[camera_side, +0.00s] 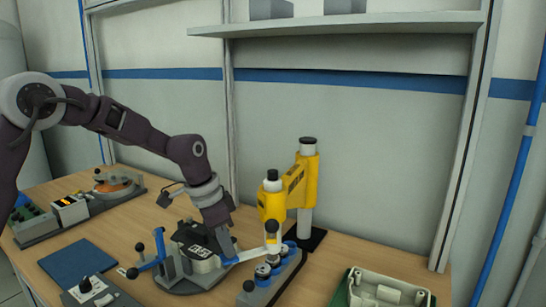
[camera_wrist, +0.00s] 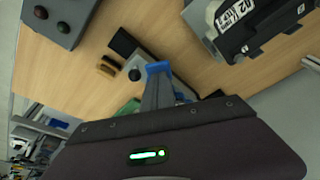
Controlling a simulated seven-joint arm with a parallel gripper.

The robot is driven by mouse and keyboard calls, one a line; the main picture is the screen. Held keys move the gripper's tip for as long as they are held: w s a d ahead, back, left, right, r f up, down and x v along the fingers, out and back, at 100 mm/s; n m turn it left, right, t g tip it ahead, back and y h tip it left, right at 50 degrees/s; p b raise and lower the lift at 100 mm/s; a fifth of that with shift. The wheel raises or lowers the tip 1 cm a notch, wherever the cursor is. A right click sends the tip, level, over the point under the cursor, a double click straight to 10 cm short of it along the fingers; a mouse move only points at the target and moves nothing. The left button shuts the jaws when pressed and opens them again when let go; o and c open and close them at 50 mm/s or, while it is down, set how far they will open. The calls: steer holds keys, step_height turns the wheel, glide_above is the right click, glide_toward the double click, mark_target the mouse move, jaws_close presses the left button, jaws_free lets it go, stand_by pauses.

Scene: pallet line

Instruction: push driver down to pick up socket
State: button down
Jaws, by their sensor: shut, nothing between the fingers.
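The yellow driver (camera_side: 273,204) hangs on a pale upright column with a black base, right of centre in the side view. Its lower end stands over a grey rack (camera_side: 287,281) with several blue-ringed sockets (camera_side: 263,272). Which socket lies under the driver, and whether they touch, I cannot tell. My gripper (camera_side: 228,257) is low, left of the driver and beside a grey fixture. Its blue-tipped fingers also show in the wrist view (camera_wrist: 158,68), shut and empty. No contact with the driver is visible. The driver is not recognisable in the wrist view.
The grey fixture (camera_side: 180,282) carries a labelled part (camera_side: 200,251), close to my gripper; the label also shows in the wrist view (camera_wrist: 232,14). A blue mat (camera_side: 80,262) and a knobbed box (camera_side: 95,292) are at left. A pale housing (camera_side: 385,291) is at right.

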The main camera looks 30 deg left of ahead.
steer(key=shift+s+f, duration=0.1)
steer(key=shift+f, duration=0.25)
steer(key=shift+r, duration=0.25)
stand_by(1.6)
steer(key=shift+f, duration=0.2)
steer(key=shift+r, duration=0.2)
stand_by(1.8)
steer(key=shift+f, duration=0.2)
steer(key=shift+r, duration=0.4)
stand_by(1.4)
steer(key=shift+r, duration=0.35)
step_height(320, 180, up, 8)
steer(key=shift+r, duration=0.2)
stand_by(0.6)
